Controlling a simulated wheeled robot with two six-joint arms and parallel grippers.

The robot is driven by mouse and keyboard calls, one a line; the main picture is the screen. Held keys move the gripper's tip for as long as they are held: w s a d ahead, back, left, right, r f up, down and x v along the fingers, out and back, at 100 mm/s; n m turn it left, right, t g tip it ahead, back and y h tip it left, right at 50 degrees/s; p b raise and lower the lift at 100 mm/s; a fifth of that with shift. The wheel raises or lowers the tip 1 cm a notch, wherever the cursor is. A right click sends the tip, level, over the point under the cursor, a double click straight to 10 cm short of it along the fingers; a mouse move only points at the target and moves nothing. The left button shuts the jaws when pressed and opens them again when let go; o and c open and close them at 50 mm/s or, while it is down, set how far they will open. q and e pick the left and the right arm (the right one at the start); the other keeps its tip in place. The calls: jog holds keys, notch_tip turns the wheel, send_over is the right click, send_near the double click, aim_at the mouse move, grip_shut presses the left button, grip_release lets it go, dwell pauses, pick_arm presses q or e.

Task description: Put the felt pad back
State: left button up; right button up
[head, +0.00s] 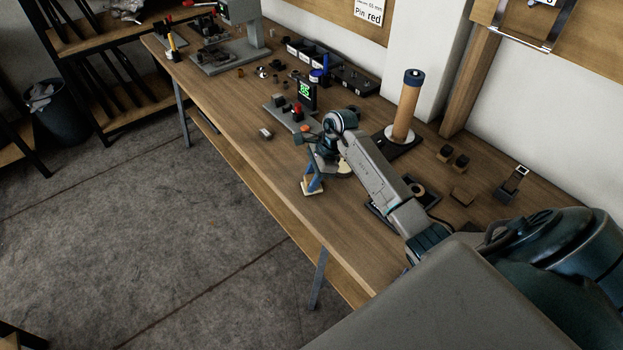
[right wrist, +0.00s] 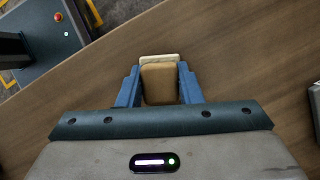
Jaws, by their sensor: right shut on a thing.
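My right gripper (head: 314,178) is over the front edge of the wooden workbench, with its blue fingers pointing down. It is shut on the felt pad (head: 311,188), a small tan block with a pale cream layer. In the right wrist view the felt pad (right wrist: 159,84) sits between the two blue fingers of the gripper (right wrist: 160,72), its pale layer at the far end. Whether it touches the bench top cannot be told. My left gripper is not in view.
The workbench (head: 240,115) has bare wood along its front. A device with a green display (head: 305,90) stands behind the gripper. A tall brown cylinder (head: 408,105) stands at the back right. A dark tray (head: 380,212) is partly hidden by my arm. Small blocks (head: 463,196) lie at right.

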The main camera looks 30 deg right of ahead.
jog(key=shift+f, duration=0.1)
jog(key=shift+f, duration=0.1)
jog(key=o, duration=1)
jog(key=shift+r, duration=0.35)
jog(key=shift+b+v, duration=2.05)
jog(key=shift+v, duration=3.85)
